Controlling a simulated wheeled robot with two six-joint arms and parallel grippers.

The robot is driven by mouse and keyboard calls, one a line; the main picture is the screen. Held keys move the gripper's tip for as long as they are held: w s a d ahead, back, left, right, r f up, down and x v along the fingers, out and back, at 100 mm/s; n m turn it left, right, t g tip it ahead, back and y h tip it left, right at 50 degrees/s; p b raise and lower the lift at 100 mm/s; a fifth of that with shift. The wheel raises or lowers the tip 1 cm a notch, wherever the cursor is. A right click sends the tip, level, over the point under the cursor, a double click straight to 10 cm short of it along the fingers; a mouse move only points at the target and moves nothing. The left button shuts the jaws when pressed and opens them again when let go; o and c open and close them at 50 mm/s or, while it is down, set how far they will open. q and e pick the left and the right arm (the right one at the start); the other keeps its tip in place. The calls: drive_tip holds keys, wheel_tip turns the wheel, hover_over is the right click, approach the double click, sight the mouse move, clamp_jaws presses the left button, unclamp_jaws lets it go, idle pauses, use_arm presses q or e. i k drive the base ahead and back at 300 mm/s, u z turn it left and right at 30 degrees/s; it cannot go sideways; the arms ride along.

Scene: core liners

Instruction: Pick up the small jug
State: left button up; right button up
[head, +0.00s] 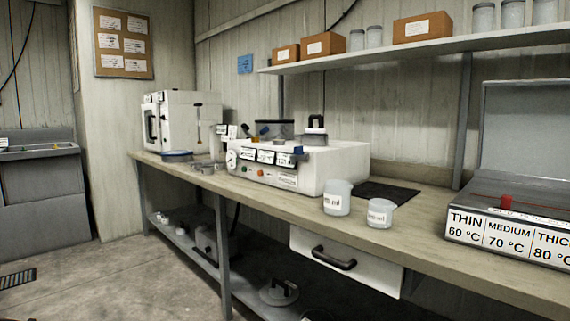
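Two pale translucent jugs with white labels stand upright near the front edge of the workbench (425,222), right of the middle of the head view. The small jug (380,212) is the shorter one, on the right. The larger jug (337,198) stands just to its left, with a narrow gap between them. The label print is too small to read with certainty. Neither of my grippers shows in the head view.
A white control box (330,168) stands behind and left of the jugs. A black mat (388,192) lies behind them. A grey heating unit (510,225) with temperature labels is at the right. A drawer (345,262) hangs below the bench, and a shelf (400,50) runs above.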

sight(380, 211)
drive_tip(key=u, duration=1.35)
drive_tip(key=i, duration=1.85)
drive_tip(key=z, duration=2.85)
